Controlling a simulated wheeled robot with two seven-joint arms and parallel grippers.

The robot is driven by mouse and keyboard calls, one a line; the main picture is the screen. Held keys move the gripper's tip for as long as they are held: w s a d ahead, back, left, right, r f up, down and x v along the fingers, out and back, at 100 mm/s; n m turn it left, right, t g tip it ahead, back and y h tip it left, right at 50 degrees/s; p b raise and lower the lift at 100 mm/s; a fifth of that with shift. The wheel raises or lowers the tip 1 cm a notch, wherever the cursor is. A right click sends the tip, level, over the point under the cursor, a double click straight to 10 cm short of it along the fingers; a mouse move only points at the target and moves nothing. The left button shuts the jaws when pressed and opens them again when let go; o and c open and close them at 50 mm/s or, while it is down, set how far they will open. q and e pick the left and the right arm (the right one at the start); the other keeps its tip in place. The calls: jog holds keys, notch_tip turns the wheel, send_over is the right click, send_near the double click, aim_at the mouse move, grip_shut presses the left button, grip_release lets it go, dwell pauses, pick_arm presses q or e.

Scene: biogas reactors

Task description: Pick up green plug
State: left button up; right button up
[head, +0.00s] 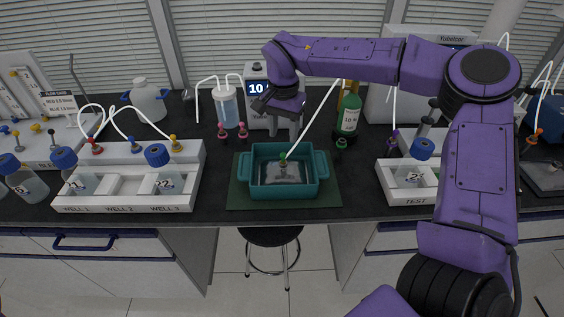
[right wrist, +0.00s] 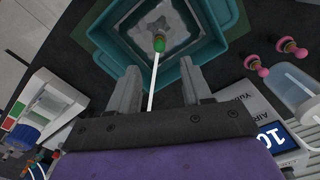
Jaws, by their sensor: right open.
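The green plug (head: 283,160) stands in the teal tray (head: 250,178), with a white tube running up from it to the right. It also shows in the right wrist view (right wrist: 159,44), beyond my fingertips and roughly between them, with the tube passing back between the fingers. My right gripper (head: 285,136) is above the back edge of the tray, fingers pointing down. My left gripper is not in view.
The tray sits on a dark green mat (head: 330,196). A green bottle (head: 349,115) stands behind it to the right. A box with a display reading 10 (head: 257,90) stands behind. White racks with blue-capped bottles stand left (head: 128,203) and right (head: 400,196).

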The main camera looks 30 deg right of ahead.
aim_at(283, 154)
jog(key=f, duration=0.2)
jog(key=f+p, duration=0.1)
jog(key=f, duration=0.4)
jog(key=shift+s+a+f, duration=0.1)
jog(key=shift+s+f, duration=0.15)
jog(key=shift+f, duration=0.15)
jog(key=shift+w+f, duration=0.2)
jog(key=shift+f, duration=0.05)
grip_shut()
